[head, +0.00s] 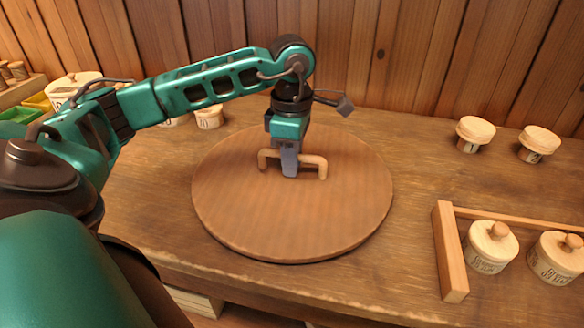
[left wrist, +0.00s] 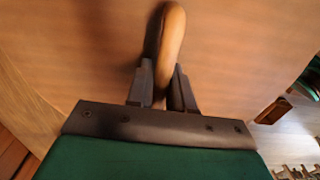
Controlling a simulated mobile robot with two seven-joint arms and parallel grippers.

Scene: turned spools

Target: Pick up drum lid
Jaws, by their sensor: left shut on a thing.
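The drum lid (head: 290,220) is a large round wooden disc on the wooden bench, with a wooden bar handle (head: 318,162) on its top. My left gripper (head: 289,172) points down at the middle of the lid and is shut on the handle. In the left wrist view the two dark fingers (left wrist: 161,95) press on both sides of the handle (left wrist: 171,45). The lid's surface (left wrist: 85,60) fills most of that view. I cannot tell whether the lid touches the bench. My right gripper is not in view.
A wooden frame (head: 450,260) with two lidded pots (head: 490,250) stands at the right. Two more lidded pots (head: 475,132) (head: 538,142) stand at the back right. A small pot (head: 208,117) is behind my left arm. A plank wall (head: 400,60) closes the back.

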